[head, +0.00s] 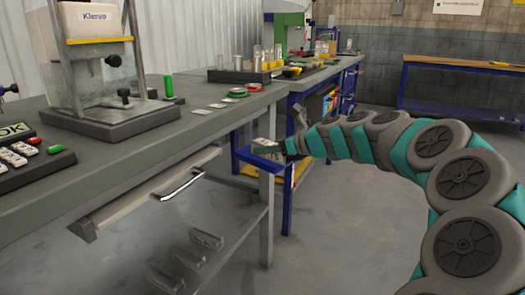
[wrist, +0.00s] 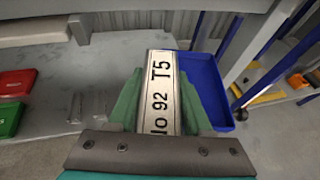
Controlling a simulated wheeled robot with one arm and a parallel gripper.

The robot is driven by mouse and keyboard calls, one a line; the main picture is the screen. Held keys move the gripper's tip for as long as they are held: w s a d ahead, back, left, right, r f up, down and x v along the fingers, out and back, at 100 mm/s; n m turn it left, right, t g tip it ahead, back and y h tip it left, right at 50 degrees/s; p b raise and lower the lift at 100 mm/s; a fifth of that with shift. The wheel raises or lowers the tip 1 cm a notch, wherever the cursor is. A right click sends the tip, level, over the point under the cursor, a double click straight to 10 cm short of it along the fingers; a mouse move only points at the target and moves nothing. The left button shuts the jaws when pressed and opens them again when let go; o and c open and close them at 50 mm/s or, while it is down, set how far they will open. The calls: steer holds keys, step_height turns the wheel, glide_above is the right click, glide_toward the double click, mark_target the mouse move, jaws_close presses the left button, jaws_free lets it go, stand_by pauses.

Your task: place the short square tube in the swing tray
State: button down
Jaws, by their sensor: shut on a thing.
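My gripper (wrist: 158,100) has green fingers on both sides of a pale, straight-sided piece with black lettering reading about "No 92 T5", which I take for the short square tube (wrist: 160,85). The gripper is shut on it. In the head view my gripper (head: 285,148) is at the end of the arm, beside the bench corner, with the pale piece (head: 265,145) at its tip. The blue swing tray (head: 243,156) is at that corner; in the wrist view the tray (wrist: 212,90) shows behind and right of the tube. I cannot tell whether tube and tray touch.
The grey bench (head: 140,150) on the left carries a machine (head: 95,60), small parts and a green upright piece (head: 168,87). A drawer with a metal handle (head: 182,184) is below its top. Grey pieces (head: 206,239) are low under the bench. Open floor lies right of it.

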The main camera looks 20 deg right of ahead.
steer(key=w, duration=0.3)
steer(key=w+d, duration=0.1)
steer(key=w, duration=0.2)
steer(key=w+d+f, duration=0.1)
steer(key=w, duration=0.2)
steer(key=shift+w+d, duration=0.1)
steer(key=shift+d, duration=0.15)
steer(key=shift+f+b, duration=0.3)
steer(key=shift+f, duration=1.45)
steer(key=shift+c, duration=1.6)
jaws_free()
steer(key=shift+f, duration=0.1)
steer(key=v, duration=1.2)
steer(key=shift+r, duration=0.25)
